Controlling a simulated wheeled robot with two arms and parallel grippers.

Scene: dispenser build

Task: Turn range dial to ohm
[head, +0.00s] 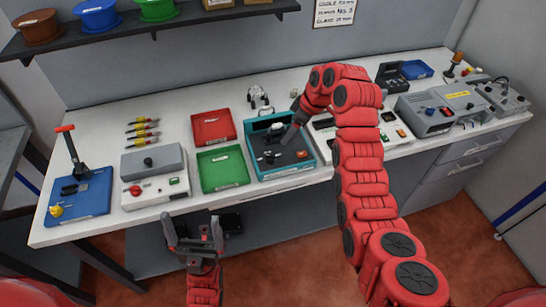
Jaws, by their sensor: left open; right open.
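I cannot make out a range dial or an ohm mark for sure. Small knobs show on a grey box (425,117) at the right and on a white box with a grey top (150,188) at the left. A pale panel (397,149) with red and orange parts lies partly hidden behind my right arm. My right gripper (284,139) is over a teal tray (292,179) that holds dark parts. Its fingers are small and partly lost against them. My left gripper (194,232) is open and empty in front of the bench edge, pointing up.
Red (213,126) and green (222,168) trays lie left of the teal tray. Several screwdrivers (143,127) lie behind the white box. A blue stand with a lever (80,198) is at the far left. A grey unit with a yellow label (460,101) stands at the right.

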